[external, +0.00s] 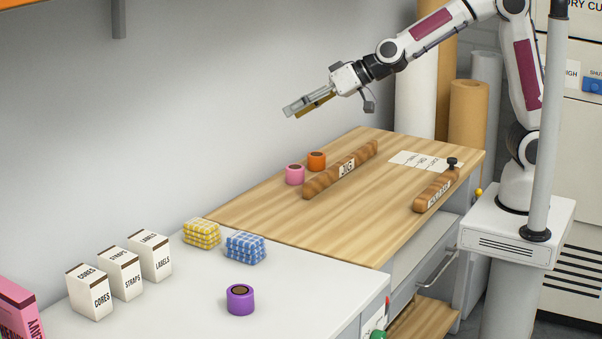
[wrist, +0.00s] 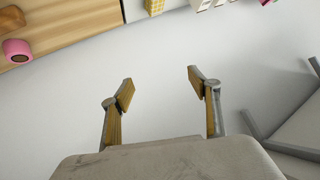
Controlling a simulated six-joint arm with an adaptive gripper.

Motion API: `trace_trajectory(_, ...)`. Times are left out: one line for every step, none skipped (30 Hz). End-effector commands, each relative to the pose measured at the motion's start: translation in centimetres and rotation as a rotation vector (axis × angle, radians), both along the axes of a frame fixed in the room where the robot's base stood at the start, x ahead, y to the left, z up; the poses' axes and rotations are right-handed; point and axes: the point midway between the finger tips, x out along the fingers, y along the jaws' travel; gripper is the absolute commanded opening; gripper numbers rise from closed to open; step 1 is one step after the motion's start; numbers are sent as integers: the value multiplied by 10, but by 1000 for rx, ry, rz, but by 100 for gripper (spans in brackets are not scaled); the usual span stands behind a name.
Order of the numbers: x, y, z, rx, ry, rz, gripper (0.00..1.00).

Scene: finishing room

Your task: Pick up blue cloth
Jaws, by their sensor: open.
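The blue cloth (external: 245,247) is a folded, blue-and-white checked stack on the white table, right of a yellow checked cloth (external: 202,233). My gripper (external: 292,110) is high above the wooden bench near the wall, well above and apart from the blue cloth. In the wrist view my gripper (wrist: 160,86) shows its two fingers spread, with nothing between them. The yellow cloth (wrist: 154,6) is cut by that view's top edge; I cannot make out the blue cloth there.
A purple roll (external: 240,299) stands in front of the blue cloth. White boxes (external: 120,272) stand to the left. Pink (external: 295,174) and orange (external: 316,161) rolls and a wooden bar (external: 340,169) are on the wooden bench (external: 290,218). White table surface is clear around the purple roll.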

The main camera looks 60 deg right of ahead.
Motion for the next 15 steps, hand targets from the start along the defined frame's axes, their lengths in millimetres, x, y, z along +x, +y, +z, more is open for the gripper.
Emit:
trace_trajectory(4, 12, -8, 1, -4, -2, 61)
trace_trajectory(8, 18, -10, 4, -9, -8, 61)
trace_trajectory(11, 26, -15, 4, -16, -13, 61)
trace_trajectory(14, 32, -18, 6, -20, -17, 61)
trace_trajectory(16, 37, -22, 6, -25, -23, 61)
trace_trajectory(19, 45, -27, 8, -32, -29, 61)
trace_trajectory(21, 50, -30, 7, -36, -33, 61)
trace_trajectory(24, 55, -35, 7, -40, -40, 61)
trace_trajectory(26, 63, -40, 6, -47, -46, 61)
trace_trajectory(27, 68, -44, 5, -50, -54, 61)
trace_trajectory(29, 73, -49, 4, -55, -59, 61)
trace_trajectory(31, 80, -54, 2, -61, -67, 61)
trace_trajectory(32, 85, -60, -2, -65, -73, 61)
trace_trajectory(32, 90, -64, -4, -70, -79, 61)
trace_trajectory(34, 96, -70, -7, -75, -89, 61)
